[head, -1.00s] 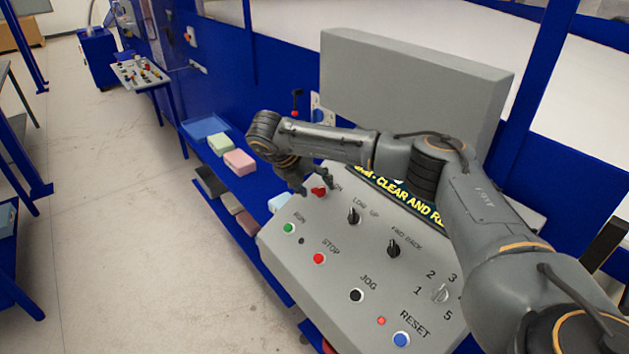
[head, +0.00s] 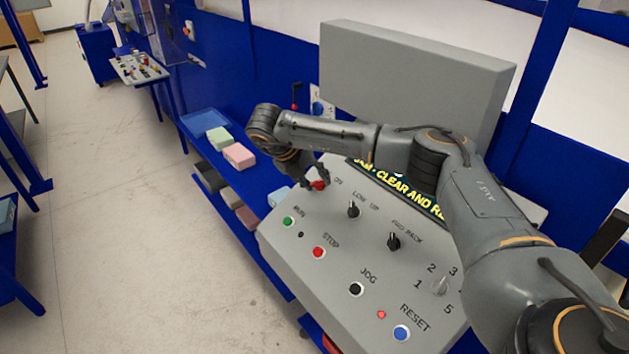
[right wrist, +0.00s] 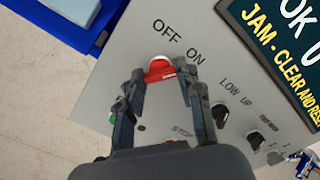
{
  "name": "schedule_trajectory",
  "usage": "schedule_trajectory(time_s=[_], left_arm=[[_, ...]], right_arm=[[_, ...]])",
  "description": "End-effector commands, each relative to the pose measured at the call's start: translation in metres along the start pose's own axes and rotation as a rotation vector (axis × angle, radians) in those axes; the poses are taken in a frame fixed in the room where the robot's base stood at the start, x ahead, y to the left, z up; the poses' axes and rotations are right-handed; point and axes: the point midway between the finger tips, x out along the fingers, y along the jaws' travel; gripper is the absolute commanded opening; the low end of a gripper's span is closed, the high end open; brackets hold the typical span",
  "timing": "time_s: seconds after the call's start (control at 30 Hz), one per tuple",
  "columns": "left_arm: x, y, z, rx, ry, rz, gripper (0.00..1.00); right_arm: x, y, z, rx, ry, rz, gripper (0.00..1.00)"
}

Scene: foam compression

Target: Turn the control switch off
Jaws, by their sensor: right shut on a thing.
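The control switch is a red knob (head: 318,185) at the top left of the grey control panel, by the ON label. In the right wrist view the red knob (right wrist: 160,72) sits below the OFF and ON labels, its bar slanting slightly up to the right. My right gripper (head: 312,183) is at the knob. In the right wrist view its fingers (right wrist: 160,79) are on either side of the knob, shut on it. The fingers hide part of the knob's edges. My left gripper is not in view.
The panel (head: 285,258) also carries a green RUN button (head: 288,221), a red STOP button (head: 317,252), black selector knobs and a blue RESET button (head: 401,333). A display (head: 400,187) lies right of the switch. Foam blocks (head: 239,156) lie on the blue shelf at left.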

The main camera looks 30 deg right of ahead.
Motion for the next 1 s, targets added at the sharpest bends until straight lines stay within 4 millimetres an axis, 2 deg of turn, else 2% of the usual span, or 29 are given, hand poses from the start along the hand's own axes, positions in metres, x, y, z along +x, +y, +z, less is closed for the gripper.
schedule_trajectory(time_s=[0.4, 1.0], left_arm=[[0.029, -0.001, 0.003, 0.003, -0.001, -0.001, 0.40], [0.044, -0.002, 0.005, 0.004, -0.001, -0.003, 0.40]], right_arm=[[0.002, 0.001, 0.000, -0.349, -0.001, 0.007, 0.04], [-0.001, 0.001, 0.000, -0.917, -0.002, 0.018, 0.04]])
